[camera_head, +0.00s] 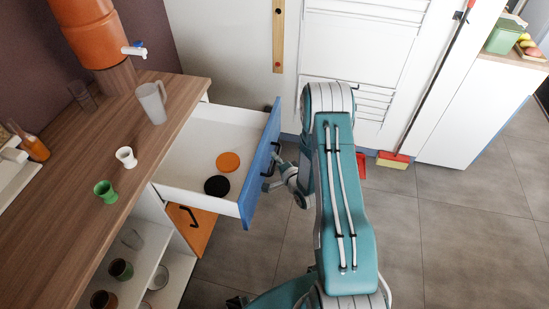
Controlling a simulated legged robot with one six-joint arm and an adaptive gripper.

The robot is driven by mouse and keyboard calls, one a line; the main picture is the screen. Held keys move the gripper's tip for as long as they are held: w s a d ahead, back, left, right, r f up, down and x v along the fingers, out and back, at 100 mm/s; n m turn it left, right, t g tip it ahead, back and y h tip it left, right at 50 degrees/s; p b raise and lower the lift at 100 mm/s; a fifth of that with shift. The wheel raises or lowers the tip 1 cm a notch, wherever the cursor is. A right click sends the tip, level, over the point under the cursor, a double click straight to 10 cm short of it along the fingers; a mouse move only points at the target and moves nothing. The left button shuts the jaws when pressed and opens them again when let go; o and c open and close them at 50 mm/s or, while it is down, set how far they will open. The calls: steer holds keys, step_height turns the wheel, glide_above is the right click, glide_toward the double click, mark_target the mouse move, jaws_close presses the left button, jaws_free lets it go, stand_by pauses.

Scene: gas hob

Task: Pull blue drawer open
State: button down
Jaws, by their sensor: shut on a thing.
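The blue drawer (248,198) stands pulled out from the wooden-topped counter, its white inside showing. An orange disc (228,162) and a black disc (217,186) lie on its floor. My gripper (270,172) is at the outer side of the blue front, shut on the drawer's dark handle (275,156). My arm comes in from the lower right, and part of the grip is small and hard to make out.
A grey pitcher (152,102), a white cup (126,157) and a green cup (105,191) stand on the counter (82,228). An orange door (193,226) is below the drawer. Floor at right is clear.

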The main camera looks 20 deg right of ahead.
steer(key=c, duration=0.7)
jaws_free()
steer(key=shift+s+f, duration=0.1)
steer(key=shift+f, duration=0.1)
steer(key=shift+r, duration=0.1)
steer(key=s, duration=0.4)
steer(key=s+d+r, duration=0.1)
steer(key=s, duration=0.6)
steer(key=shift+s+d+r, duration=0.3)
steer(key=shift+d, duration=0.05)
